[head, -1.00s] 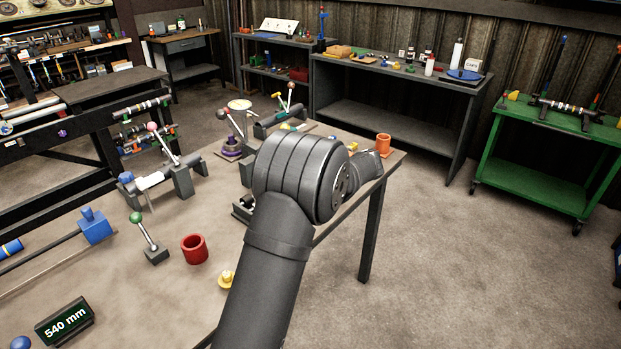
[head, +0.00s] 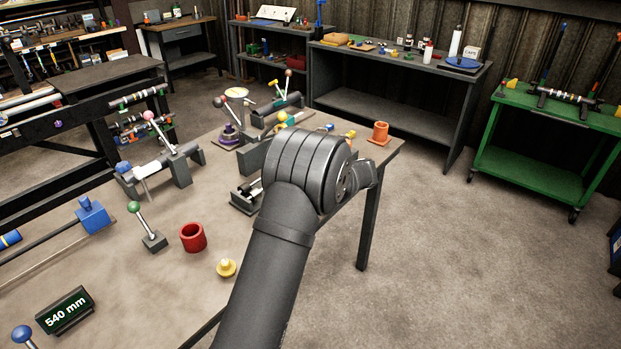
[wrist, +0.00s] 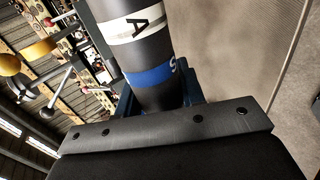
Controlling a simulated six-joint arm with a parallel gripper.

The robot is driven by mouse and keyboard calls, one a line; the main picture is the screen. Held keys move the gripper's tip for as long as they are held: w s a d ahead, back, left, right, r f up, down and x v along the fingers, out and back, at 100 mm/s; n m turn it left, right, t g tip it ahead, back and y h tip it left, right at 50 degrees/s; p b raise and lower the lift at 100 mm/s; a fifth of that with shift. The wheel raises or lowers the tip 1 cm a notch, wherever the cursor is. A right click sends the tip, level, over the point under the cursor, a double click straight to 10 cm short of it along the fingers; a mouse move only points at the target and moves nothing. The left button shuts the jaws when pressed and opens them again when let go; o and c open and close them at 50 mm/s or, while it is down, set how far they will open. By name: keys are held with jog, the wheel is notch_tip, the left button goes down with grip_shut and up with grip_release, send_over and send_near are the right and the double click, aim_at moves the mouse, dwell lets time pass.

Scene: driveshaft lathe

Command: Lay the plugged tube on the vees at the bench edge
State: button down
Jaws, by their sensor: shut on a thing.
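In the wrist view, a dark tube (wrist: 148,60) with a white band marked "A" and a blue band runs up and away from my gripper (wrist: 158,88). The blue jaws are shut around its near end; its far end is out of frame. In the head view, my arm's dark wrist joint hides the gripper and tube. A low dark fixture with a light bar (head: 246,196) sits at the bench's right edge, partly behind my arm. I cannot tell whether it is the vees. Whether the tube touches any support is hidden.
On the bench (head: 120,265) stand a red cup (head: 193,237), a yellow knob (head: 226,267), a green-knobbed lever (head: 146,228), a grey support stand (head: 180,167) and an orange cup (head: 379,133). Open floor (head: 430,265) lies to the right, before a green cart (head: 530,170).

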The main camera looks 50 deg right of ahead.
jog(key=shift+f, duration=1.55)
jog(key=c, duration=0.9)
grip_release()
jog(key=shift+o, duration=0.2)
jog(key=shift+f, duration=0.1)
jog(key=shift+s+a+f, duration=0.1)
jog(key=shift+s+f, duration=0.1)
jog(key=w+r+v, duration=0.1)
jog(key=v, duration=1)
jog(key=w+r+v, duration=0.1)
jog(key=r+v, duration=0.1)
jog(key=v, duration=0.9)
